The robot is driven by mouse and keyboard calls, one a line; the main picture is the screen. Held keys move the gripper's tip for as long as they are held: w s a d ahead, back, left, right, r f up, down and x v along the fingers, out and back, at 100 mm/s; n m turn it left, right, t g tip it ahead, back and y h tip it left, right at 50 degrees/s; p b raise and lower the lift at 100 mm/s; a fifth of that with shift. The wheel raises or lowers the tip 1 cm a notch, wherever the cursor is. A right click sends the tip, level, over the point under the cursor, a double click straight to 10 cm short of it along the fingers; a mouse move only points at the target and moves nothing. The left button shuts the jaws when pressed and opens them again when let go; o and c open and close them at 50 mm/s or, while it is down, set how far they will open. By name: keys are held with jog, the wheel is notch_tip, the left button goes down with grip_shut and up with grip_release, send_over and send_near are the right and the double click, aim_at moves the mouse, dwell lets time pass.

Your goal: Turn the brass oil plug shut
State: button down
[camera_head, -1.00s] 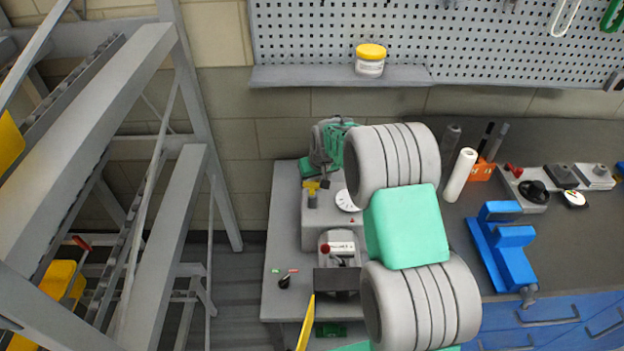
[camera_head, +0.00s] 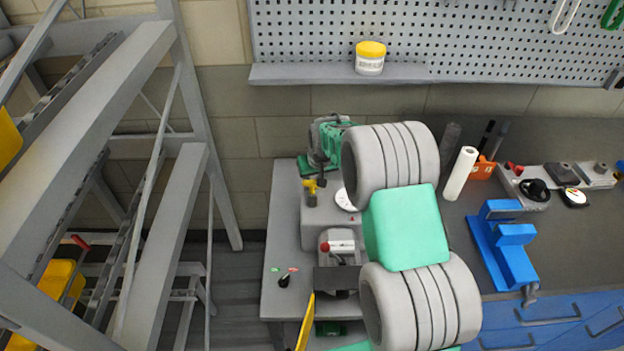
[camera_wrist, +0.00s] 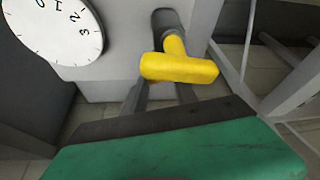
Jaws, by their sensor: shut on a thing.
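The brass oil plug is a yellow T-shaped handle (camera_wrist: 180,68) at a dark slot in a grey machine housing. It also shows in the head view as a small yellow piece (camera_head: 309,186) on the machine's left side. In the wrist view my gripper (camera_wrist: 162,90) reaches up to the plug from below, its two dark fingers shut on it. The yellow crossbar hides the fingertips, and it lies nearly level in that view. In the head view my green and grey gripper (camera_head: 316,180) is just above and behind the plug.
A white numbered dial (camera_wrist: 58,32) is on the machine, close left of the plug. A red-knobbed part (camera_head: 338,246) stands in front. A blue vise (camera_head: 505,245) and white roll (camera_head: 460,174) are on the bench at right. A grey rack (camera_head: 185,190) stands at left.

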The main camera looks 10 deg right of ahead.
jog(key=shift+a+f+m+h+b, duration=0.1)
jog(key=shift+m+h+b, duration=0.15)
jog(key=shift+m+b, duration=0.3)
jog(key=shift+a+f+m+h+b, duration=0.1)
jog(key=shift+m+h+b, duration=0.2)
jog(key=shift+m, duration=0.35)
jog(key=shift+d+r+m, duration=0.15)
jog(key=shift+r+m, duration=0.1)
jog(key=shift+m, duration=0.15)
jog(key=c, duration=1)
grip_release()
jog(key=shift+o, duration=0.2)
jog(key=v, duration=0.7)
jog(key=shift+r+b, duration=0.35)
jog(key=shift+b, duration=0.1)
jog(key=shift+s, duration=0.15)
